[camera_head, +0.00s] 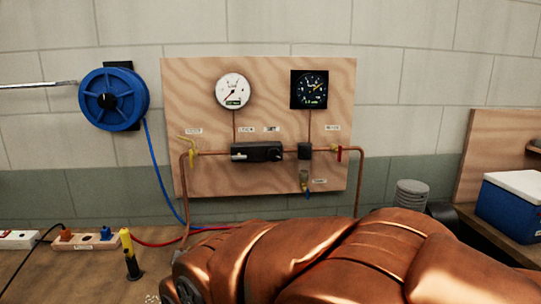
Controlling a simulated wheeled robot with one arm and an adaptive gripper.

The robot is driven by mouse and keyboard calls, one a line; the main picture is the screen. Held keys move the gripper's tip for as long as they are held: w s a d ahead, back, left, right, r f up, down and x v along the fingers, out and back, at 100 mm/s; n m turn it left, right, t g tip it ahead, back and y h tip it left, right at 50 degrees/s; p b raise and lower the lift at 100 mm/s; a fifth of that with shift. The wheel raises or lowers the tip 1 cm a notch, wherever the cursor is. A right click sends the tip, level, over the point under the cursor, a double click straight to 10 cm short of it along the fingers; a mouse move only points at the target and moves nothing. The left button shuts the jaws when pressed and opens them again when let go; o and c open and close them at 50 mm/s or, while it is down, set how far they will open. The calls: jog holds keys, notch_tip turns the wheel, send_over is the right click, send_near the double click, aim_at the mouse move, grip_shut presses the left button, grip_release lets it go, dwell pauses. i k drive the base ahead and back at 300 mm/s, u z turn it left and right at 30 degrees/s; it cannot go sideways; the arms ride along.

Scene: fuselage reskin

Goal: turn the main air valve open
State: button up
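A wooden panel (215,175) on the block wall carries a copper air line. A yellow lever valve (192,150) sits at the left end of the line, its handle slanting up to the left. A small valve with a red handle (339,154) sits at the right end, its handle pointing down. The labels above them are too small to read, so I cannot tell which is the main air valve. My gripper is not in view. Large copper-coloured links of my arm (330,258) fill the lower middle and cover the bench there, well below the valves.
A white gauge (233,91) and a black gauge (310,89) sit above a dark regulator block (257,152). A blue hose reel (113,99) hangs at left. A yellow-and-black tool (131,256) stands on the bench. A blue-and-white cooler (512,207) stands at right.

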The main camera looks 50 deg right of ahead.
aim_at(339, 151)
jog(key=z, duration=1.95)
jog(key=k, duration=0.4)
jog(key=u, duration=0.05)
jog(key=i, duration=0.85)
jog(key=u, duration=0.7)
